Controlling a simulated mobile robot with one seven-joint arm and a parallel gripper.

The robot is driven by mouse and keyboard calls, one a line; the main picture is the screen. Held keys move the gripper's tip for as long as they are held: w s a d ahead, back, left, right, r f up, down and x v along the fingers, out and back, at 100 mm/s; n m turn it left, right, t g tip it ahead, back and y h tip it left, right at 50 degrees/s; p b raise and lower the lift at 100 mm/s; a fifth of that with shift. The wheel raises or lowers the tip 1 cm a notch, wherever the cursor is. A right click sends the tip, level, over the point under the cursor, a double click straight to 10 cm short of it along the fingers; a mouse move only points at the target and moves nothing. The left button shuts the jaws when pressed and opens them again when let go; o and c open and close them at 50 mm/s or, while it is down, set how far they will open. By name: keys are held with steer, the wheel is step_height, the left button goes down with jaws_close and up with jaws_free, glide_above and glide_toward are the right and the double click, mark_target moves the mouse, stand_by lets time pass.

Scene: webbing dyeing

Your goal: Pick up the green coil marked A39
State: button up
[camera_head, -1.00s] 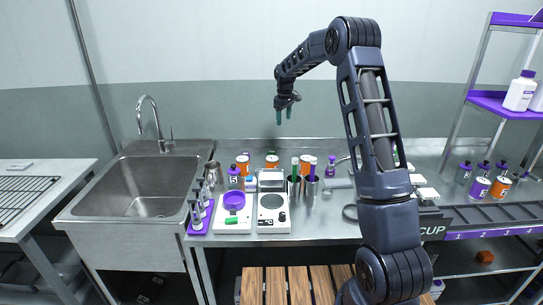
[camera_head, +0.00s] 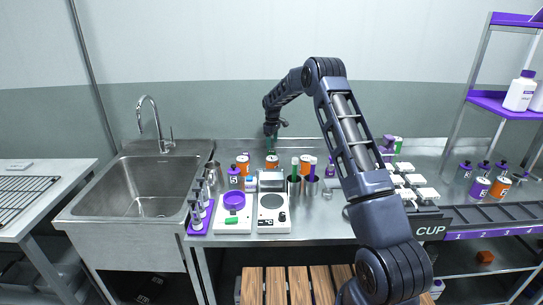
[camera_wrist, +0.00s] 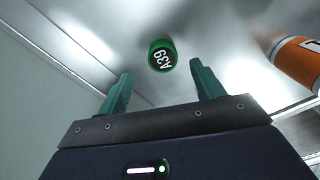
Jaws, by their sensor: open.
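The green coil (camera_wrist: 161,56), marked A39 in white letters on its dark face, shows in the wrist view on a grey metal surface. It appears between and a little beyond the two green fingertips of my gripper (camera_wrist: 160,74), apart from both. My gripper is open and empty. In the head view my gripper (camera_head: 270,141) points down over the back of the counter, near an orange can. I cannot make out the A39 coil in the head view.
An orange can (camera_wrist: 298,60) lies close on the right in the wrist view. A sink (camera_head: 140,190) is at left.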

mark_target(271, 152)
steer(key=shift+a+f, duration=0.15)
steer(key=shift+f, duration=1.35)
steer(key=shift+a+f, duration=0.1)
steer(key=shift+f, duration=1.35)
steer(key=shift+c, duration=0.2)
steer(key=c, duration=1)
